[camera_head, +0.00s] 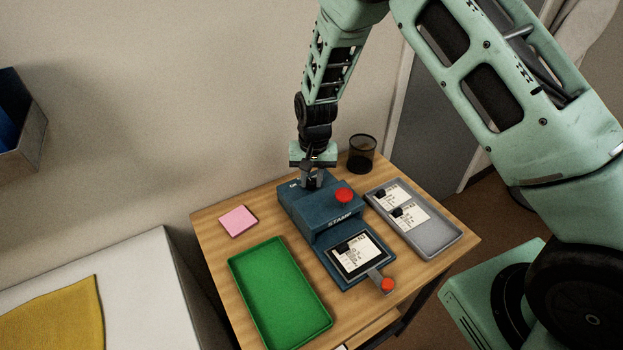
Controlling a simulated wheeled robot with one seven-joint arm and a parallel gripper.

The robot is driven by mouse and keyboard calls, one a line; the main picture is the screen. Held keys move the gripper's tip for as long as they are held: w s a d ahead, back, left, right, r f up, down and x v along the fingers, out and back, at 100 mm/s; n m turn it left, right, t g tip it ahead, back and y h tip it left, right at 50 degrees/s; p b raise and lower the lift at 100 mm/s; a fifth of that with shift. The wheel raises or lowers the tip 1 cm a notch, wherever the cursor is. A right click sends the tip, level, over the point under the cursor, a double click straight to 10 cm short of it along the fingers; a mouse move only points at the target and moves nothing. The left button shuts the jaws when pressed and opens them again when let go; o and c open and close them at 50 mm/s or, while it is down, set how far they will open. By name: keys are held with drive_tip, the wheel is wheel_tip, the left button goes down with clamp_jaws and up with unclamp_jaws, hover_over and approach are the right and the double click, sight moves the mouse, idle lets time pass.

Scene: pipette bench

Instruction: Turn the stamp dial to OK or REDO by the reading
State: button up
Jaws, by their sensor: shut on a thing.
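The blue stamp machine (320,217) stands in the middle of the wooden table, with "STAMP" on its front and a red button (344,195) on top. A printed card (358,254) with a dark mark lies in its front bed; its text is too small to read. A lever with a red-orange knob (387,285) sticks out at the front. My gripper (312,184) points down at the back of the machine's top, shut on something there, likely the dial. The jaws hide it, so its setting cannot be seen.
A green tray (240,275) lies empty at the left. A grey tray (440,241) at the right holds printed cards. A pink note pad (238,221) lies at the back left. A black mesh cup (362,154) stands behind the machine.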

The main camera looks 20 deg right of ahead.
sight(314, 181)
idle(0.4)
drive_tip(key=o, duration=0.7)
wheel_tip(314, 181, up, 18)
drive_tip(key=b, duration=0.2)
drive_tip(key=shift+d+f+b, duration=0.25)
drive_tip(key=shift+d+b, duration=0.1)
drive_tip(key=shift+s, duration=0.15)
drive_tip(key=s+a+r+n+y, duration=0.1)
drive_tip(key=s+a+n, duration=0.1)
drive_tip(key=s+a, duration=0.35)
drive_tip(key=s+a+r+n, duration=0.2)
drive_tip(key=s+n, duration=0.1)
drive_tip(key=s, duration=0.5)
drive_tip(key=s+n, duration=0.6)
drive_tip(key=s, duration=1.2)
drive_tip(key=shift+s+f+h, duration=0.2)
drive_tip(key=shift+f+h, duration=0.15)
drive_tip(key=shift+h, duration=0.05)
